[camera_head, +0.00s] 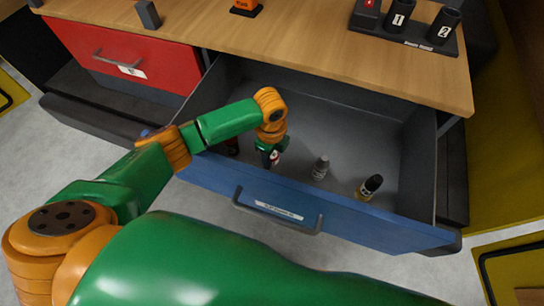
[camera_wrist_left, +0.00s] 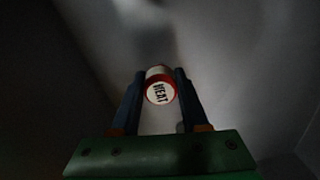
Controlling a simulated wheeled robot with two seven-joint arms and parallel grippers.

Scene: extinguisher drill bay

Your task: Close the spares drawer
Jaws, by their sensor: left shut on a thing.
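The blue drawer (camera_head: 385,231) stands pulled out under the wooden worktop, with a dark grey handle (camera_head: 277,211) and a small label on its front; the label's text is too small to read. My left gripper (camera_head: 270,156) reaches down inside the drawer. It is shut on a small red-and-white cylinder whose end reads "HEAT" (camera_wrist_left: 158,93), seen between the two fingers in the left wrist view. A grey bottle (camera_head: 320,167) and a black-capped bottle with a yellowish body (camera_head: 369,187) stand in the drawer to the right. My right gripper is not in view.
A red drawer (camera_head: 120,60) at the left is closed. On the worktop (camera_head: 290,38) are a grey block (camera_head: 148,14), an orange item (camera_head: 245,6) and a dark rack (camera_head: 403,36) with numbered cylinders. A dark item shows partly behind my left arm in the drawer. Grey floor lies in front.

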